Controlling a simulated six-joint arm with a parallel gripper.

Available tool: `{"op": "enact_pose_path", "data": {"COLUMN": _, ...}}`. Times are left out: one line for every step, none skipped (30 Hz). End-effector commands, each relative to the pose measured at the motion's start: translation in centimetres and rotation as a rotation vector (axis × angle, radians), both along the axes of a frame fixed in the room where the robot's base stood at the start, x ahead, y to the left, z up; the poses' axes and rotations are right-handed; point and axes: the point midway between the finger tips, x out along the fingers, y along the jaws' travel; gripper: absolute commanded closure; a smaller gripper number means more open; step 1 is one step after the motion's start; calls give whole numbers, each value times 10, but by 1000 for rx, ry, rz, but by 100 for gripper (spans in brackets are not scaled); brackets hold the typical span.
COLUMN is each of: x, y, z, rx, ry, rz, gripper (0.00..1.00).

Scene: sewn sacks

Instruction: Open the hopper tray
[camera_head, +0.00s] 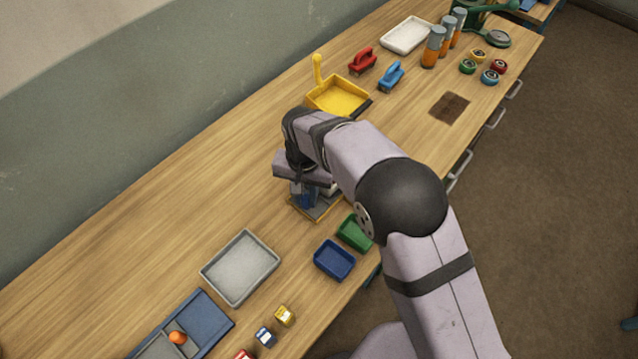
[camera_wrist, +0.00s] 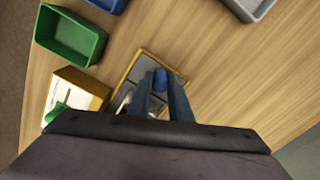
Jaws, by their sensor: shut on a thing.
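My gripper (camera_wrist: 160,84) is shut on a blue knob (camera_wrist: 160,76) in the wrist view. The knob stands over a flat grey piece with a tan, wood-coloured rim (camera_wrist: 149,53), which I take to be the hopper tray. In the head view the rimmed piece (camera_head: 325,213) lies on the bench directly under my gripper (camera_head: 306,200). My wrist and forearm hide much of it there. How far the tray is open cannot be told.
A green bin (camera_head: 355,233) and blue bin (camera_head: 334,260) stand close by. A yellow dustpan (camera_head: 338,97) lies behind. The bench's left middle is clear.

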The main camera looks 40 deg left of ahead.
Motion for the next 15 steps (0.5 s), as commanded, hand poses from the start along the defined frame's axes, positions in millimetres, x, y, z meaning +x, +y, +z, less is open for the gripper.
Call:
{"op": "enact_pose_path", "data": {"x": -16, "y": 1, "z": 0, "rx": 1, "ry": 0, "rz": 7, "gripper": 100}}
{"op": "enact_pose_path", "data": {"x": -23, "y": 1, "z": 0, "rx": 1, "ry": 0, "rz": 6, "gripper": 100}}
{"op": "enact_pose_path", "data": {"x": -31, "y": 1, "z": 0, "rx": 1, "ry": 0, "rz": 6, "gripper": 100}}
{"op": "enact_pose_path", "data": {"x": -36, "y": 1, "z": 0, "rx": 1, "ry": 0, "rz": 4, "gripper": 100}}
{"op": "enact_pose_path", "data": {"x": -40, "y": 1, "z": 0, "rx": 2, "ry": 0, "rz": 4, "gripper": 100}}
{"op": "enact_pose_path", "data": {"x": -44, "y": 1, "z": 0, "rx": 2, "ry": 0, "rz": 3, "gripper": 100}}
{"op": "enact_pose_path", "data": {"x": -47, "y": 0, "z": 0, "rx": 1, "ry": 0, "rz": 2, "gripper": 100}}
{"op": "enact_pose_path", "data": {"x": -48, "y": 0, "z": 0, "rx": 1, "ry": 0, "rz": 1, "gripper": 100}}
{"op": "enact_pose_path", "data": {"x": -49, "y": 0, "z": 1, "rx": 1, "ry": 0, "rz": 0, "gripper": 100}}
{"op": "enact_pose_path", "data": {"x": -49, "y": 0, "z": 1, "rx": 1, "ry": 0, "rz": 0, "gripper": 100}}
{"op": "enact_pose_path", "data": {"x": -49, "y": 0, "z": 1, "rx": 1, "ry": 0, "rz": -1, "gripper": 100}}
{"op": "enact_pose_path", "data": {"x": -49, "y": 0, "z": 1, "rx": 1, "ry": 0, "rz": -1, "gripper": 100}}
{"op": "enact_pose_path", "data": {"x": -49, "y": 0, "z": 1, "rx": 1, "ry": 0, "rz": -1, "gripper": 100}}
{"op": "enact_pose_path", "data": {"x": -49, "y": 0, "z": 1, "rx": 1, "ry": 0, "rz": -1, "gripper": 100}}
{"op": "enact_pose_path", "data": {"x": -49, "y": 0, "z": 1, "rx": 1, "ry": 0, "rz": -1, "gripper": 100}}
